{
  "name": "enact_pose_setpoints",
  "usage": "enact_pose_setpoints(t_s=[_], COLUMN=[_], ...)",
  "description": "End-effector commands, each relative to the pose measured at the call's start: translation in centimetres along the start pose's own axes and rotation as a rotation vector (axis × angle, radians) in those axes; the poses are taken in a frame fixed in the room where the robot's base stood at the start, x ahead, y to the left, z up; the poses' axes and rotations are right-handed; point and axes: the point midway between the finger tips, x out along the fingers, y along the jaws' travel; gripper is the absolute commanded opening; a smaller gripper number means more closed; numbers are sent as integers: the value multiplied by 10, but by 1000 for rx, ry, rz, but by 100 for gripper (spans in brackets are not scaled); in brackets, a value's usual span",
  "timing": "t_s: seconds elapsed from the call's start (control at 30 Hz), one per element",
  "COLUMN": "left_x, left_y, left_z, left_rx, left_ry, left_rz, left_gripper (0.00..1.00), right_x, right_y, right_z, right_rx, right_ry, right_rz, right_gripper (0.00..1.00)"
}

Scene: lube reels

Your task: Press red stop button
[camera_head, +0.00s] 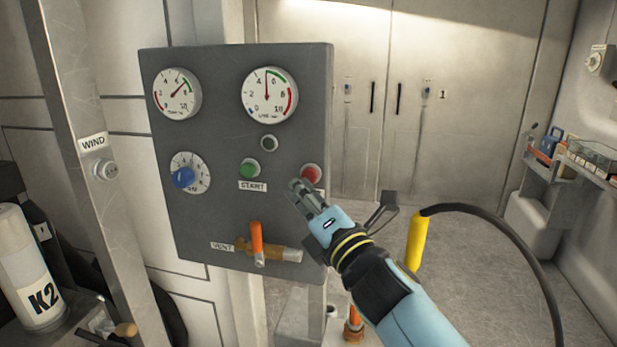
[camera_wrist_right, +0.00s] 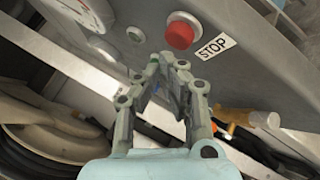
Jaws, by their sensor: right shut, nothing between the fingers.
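The red stop button (camera_head: 311,174) is on the right side of a grey control panel (camera_head: 215,225), level with the green start button (camera_head: 249,168). In the right wrist view the red button (camera_wrist_right: 181,32) stands out from the panel beside a STOP label (camera_wrist_right: 213,47). My right gripper (camera_head: 297,189) is shut and empty, just below and left of the red button in the head view. In the wrist view its fingertips (camera_wrist_right: 167,62) are below the button, with a small gap in the picture; I cannot tell the depth between them. My left gripper is out of view.
The panel also carries two gauges (camera_head: 178,93), a blue knob (camera_head: 183,177), and an orange vent lever (camera_head: 257,243) below the buttons. A yellow handle with a black hose (camera_head: 415,241) is right of my arm. Open floor lies at right.

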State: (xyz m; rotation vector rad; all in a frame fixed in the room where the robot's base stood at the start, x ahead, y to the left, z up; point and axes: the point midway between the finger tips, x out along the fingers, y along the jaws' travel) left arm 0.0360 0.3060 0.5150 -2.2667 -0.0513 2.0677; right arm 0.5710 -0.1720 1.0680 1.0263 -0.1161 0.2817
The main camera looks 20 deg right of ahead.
Motion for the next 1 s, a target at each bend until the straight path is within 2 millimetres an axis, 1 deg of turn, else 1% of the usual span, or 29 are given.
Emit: enact_pose_setpoints(t_s=[0.17,0.6,1.0], left_x=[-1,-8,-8], left_y=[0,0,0], left_z=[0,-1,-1], left_rx=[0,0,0], left_ry=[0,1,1], left_rz=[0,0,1], left_gripper=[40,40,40], right_x=[-3,-32,-36], right_y=[2,23,25], right_z=[-2,-23,-28], right_rx=[1,2,6], right_ry=[1,0,0], right_rz=[-1,-1,-4], right_gripper=[0,0,0])
